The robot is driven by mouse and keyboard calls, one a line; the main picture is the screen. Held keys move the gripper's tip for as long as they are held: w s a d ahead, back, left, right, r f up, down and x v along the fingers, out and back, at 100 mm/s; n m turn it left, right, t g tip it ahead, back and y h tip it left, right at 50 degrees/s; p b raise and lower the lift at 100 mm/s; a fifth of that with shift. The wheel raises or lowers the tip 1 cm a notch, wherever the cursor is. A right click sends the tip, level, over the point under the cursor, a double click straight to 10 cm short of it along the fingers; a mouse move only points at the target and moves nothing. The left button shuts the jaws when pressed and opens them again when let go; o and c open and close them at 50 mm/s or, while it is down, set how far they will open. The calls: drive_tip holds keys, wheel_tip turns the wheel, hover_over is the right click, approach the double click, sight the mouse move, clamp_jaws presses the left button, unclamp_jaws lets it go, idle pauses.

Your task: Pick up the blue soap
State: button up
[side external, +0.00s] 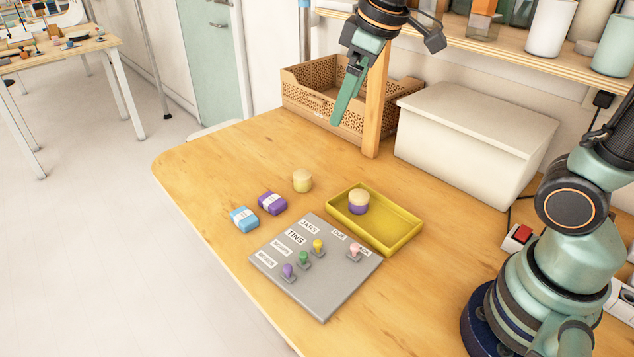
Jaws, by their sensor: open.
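The blue soap (244,219) is a small light blue block with a white band. It lies on the wooden table near its left front edge, beside a purple soap (272,203) with a similar white band. My gripper (352,108) is raised well above the table at the back, in front of a brown crate, far up and to the right of the blue soap. Its green finger points down. It is open and nothing shows in it.
A yellow tray (403,240) holds a purple and cream jar (358,202). A cream jar (302,181) stands behind the soaps. A grey labelled board (325,300) with several coloured pegs lies in front. A brown crate (300,100), wooden post (374,125) and white box (470,140) line the back.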

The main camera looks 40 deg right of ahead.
drive_tip(key=w+a+f+n+g, duration=0.1)
drive_tip(key=w+a+f+n, duration=0.15)
drive_tip(key=w, duration=0.25)
drive_tip(key=w+a+f+n+g, duration=0.1)
drive_tip(key=w+a+f+n, duration=0.1)
drive_tip(key=w+a+n, duration=0.25)
drive_tip(key=n+g, duration=0.2)
drive_tip(key=n, duration=0.3)
approach(244, 215)
drive_tip(key=shift+n, duration=0.3)
wheel_tip(244, 215, down, 9)
drive_tip(key=shift+a+r, duration=0.15)
drive_tip(key=shift+r, duration=0.05)
drive_tip(key=shift+w, duration=0.1)
drive_tip(key=c, duration=1.3)
drive_tip(key=shift+r, duration=0.15)
